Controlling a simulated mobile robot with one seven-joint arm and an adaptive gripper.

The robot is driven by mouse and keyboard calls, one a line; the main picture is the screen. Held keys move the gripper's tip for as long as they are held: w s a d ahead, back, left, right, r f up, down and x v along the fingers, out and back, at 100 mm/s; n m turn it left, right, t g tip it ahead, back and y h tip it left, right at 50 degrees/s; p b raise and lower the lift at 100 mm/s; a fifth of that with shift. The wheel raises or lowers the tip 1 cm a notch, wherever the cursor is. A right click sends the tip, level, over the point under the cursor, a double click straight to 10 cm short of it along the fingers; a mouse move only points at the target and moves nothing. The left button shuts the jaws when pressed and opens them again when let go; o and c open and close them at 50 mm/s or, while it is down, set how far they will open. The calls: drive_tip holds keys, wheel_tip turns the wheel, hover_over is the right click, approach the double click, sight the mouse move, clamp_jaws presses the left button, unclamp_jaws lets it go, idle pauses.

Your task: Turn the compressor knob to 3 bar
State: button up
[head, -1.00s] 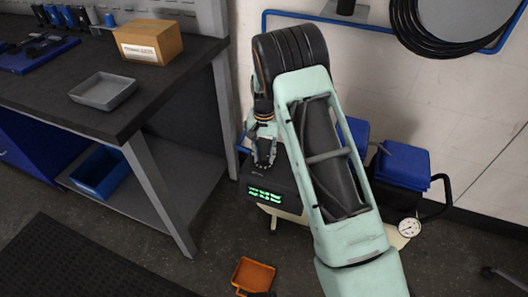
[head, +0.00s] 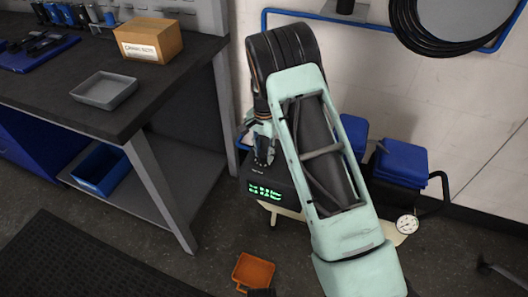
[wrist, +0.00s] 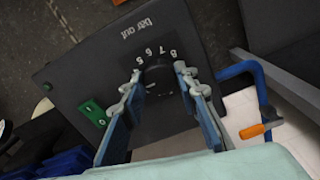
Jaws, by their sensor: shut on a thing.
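Numbers 5, 6, 7 and 8 show around the knob's far side; the lower numbers are hidden or not legible. My gripper (wrist: 159,73) has a finger on each side of the knob and is shut on it. In the head view my gripper (head: 263,160) is over the housing and the knob is hidden.
A green switch (wrist: 92,112) sits on the panel. A blue pipe with an orange lever (wrist: 252,131) runs beside it. The workbench (head: 150,95) is left; an orange tray (head: 253,271) lies in front.

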sight(264, 154)
drive_tip(key=o, duration=1.1)
drive_tip(key=shift+o, duration=0.2)
wheel_tip(264, 154, up, 12)
drive_tip(key=shift+r, duration=0.1)
